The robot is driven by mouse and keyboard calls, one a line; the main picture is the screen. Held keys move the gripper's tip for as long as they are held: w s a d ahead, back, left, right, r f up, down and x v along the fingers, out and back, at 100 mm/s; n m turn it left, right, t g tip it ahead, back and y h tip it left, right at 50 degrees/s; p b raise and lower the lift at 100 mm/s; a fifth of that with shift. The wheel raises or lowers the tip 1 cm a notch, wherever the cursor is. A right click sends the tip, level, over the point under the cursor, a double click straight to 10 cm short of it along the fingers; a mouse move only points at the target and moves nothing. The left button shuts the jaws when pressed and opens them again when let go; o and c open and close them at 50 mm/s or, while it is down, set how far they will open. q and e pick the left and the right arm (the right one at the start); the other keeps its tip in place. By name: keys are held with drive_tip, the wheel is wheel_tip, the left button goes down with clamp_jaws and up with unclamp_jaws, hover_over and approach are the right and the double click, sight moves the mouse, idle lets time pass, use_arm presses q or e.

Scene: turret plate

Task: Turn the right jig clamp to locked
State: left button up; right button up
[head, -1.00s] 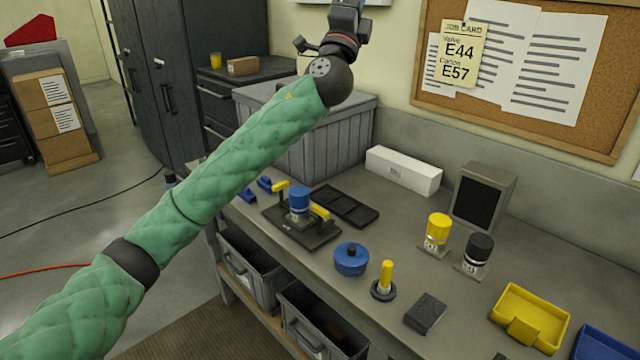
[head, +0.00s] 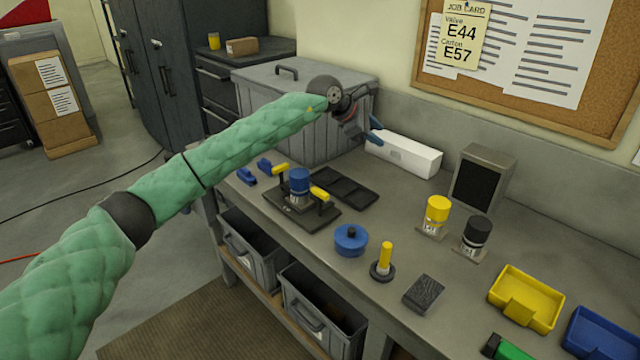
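The dark jig plate (head: 318,224) lies on the bench with a blue-capped cylinder (head: 299,185) standing at its middle. The right jig clamp (head: 320,194) has a yellow handle and sits right of the cylinder. The left jig clamp (head: 281,170) has a similar yellow handle on the other side. My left gripper (head: 376,136) is above the back of the bench, in front of the white box and well apart from the jig. Its fingers are small and partly hidden, so its opening is unclear. My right gripper is not in view.
A black tray (head: 345,187) lies behind the jig. A blue round part (head: 350,240) and a yellow-handled stamp-like tool (head: 384,262) stand to its right. A white box (head: 403,153) and a grey lidded crate (head: 290,120) are at the back. Yellow (head: 437,213) and black (head: 476,235) capped jars stand further right.

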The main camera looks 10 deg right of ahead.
use_arm(q)
drive_tip(key=w+a+f+m+y, duration=0.1)
drive_tip(key=a+f+m+y, duration=0.1)
drive_tip(key=a+f+y, duration=0.5)
drive_tip(key=m+g+y, duration=0.2)
drive_tip(key=m+y, duration=0.1)
hover_over(320, 191)
drive_tip(key=shift+w+d+f, duration=0.1)
drive_tip(key=shift+w+f, duration=0.05)
drive_tip(key=shift+f, duration=0.15)
drive_tip(key=shift+m, duration=0.4)
drive_tip(key=shift+f, duration=0.1)
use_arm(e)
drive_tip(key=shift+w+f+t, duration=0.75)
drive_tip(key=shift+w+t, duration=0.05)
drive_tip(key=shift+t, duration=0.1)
use_arm(q)
drive_tip(key=shift+f+p, duration=1.9)
drive_tip(key=shift+f, duration=1.9)
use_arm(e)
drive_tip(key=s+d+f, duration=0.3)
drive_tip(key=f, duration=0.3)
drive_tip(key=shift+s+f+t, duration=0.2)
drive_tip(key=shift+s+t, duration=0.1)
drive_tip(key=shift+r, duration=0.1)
use_arm(q)
clamp_jaws()
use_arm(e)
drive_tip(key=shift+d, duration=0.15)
